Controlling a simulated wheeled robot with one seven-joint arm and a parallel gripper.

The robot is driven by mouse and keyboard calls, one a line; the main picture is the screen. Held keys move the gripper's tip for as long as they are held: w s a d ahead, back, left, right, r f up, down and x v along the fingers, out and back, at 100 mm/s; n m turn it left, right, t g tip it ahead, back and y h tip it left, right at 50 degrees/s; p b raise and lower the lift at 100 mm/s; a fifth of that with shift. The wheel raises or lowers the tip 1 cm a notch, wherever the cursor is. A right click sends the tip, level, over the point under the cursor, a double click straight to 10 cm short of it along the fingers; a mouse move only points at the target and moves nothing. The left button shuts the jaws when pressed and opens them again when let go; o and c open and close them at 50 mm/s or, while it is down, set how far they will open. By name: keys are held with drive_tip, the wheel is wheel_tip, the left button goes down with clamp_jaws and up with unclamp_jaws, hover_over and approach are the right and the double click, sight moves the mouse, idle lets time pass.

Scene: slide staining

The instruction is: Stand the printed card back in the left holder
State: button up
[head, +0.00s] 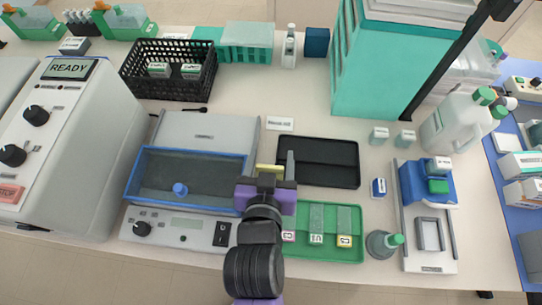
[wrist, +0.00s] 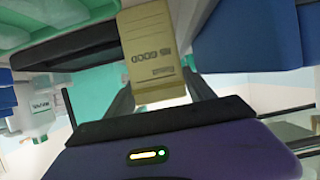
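The printed card (wrist: 155,50) is beige-yellow with dark print. In the wrist view it sits between the two fingers of my gripper (wrist: 160,97), which appear to touch its sides. In the head view my gripper (head: 271,170) is beside the right end of the blue-rimmed basin, and a yellow strip of the card (head: 268,168) shows between the fingers. I cannot tell for certain which thing is the left holder.
The blue-rimmed basin (head: 137,176) is at left, with a black tray (head: 340,141) and a green tray (head: 327,257) of slides to its right. A black basket (head: 168,91) and a tall teal cabinet (head: 368,75) stand behind. A white jug (head: 452,128) is at right.

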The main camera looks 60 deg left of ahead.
drive_tip(key=shift+r, duration=0.1)
drive_tip(key=b+v, duration=0.1)
drive_tip(key=v, duration=1.1)
drive_tip(key=w+d+f, duration=0.1)
drive_tip(key=d, duration=0.3)
drive_tip(key=w+d+f+m+t+h, duration=0.1)
drive_tip(key=d, duration=0.3)
drive_tip(key=w+d+f+m+t+h, duration=0.1)
drive_tip(key=d+f, duration=0.1)
drive_tip(key=d, duration=0.2)
drive_tip(key=shift+w, duration=0.4)
drive_tip(key=s+d+m+t+h, duration=0.2)
drive_tip(key=s+d+m+h, duration=0.1)
drive_tip(key=d, duration=1.2)
drive_tip(key=shift+d+f+m+t+h, duration=0.4)
drive_tip(key=shift+m+h, duration=0.1)
drive_tip(key=shift+m, duration=0.2)
drive_tip(key=shift+o, duration=0.3)
drive_tip(key=s+d+r+m+t+h, duration=0.1)
drive_tip(key=s+d+r+m+h, duration=0.1)
drive_tip(key=d, duration=0.5)
drive_tip(key=s+m+h, duration=0.1)
drive_tip(key=s+h, duration=0.1)
drive_tip(key=s, duration=0.1)
drive_tip(key=shift+s+d+r, duration=0.3)
drive_tip(key=shift+s+r, duration=0.05)
drive_tip(key=shift+s, duration=0.05)
drive_tip(key=shift+s+d+r, duration=0.2)
drive_tip(key=shift+s+d, duration=0.05)
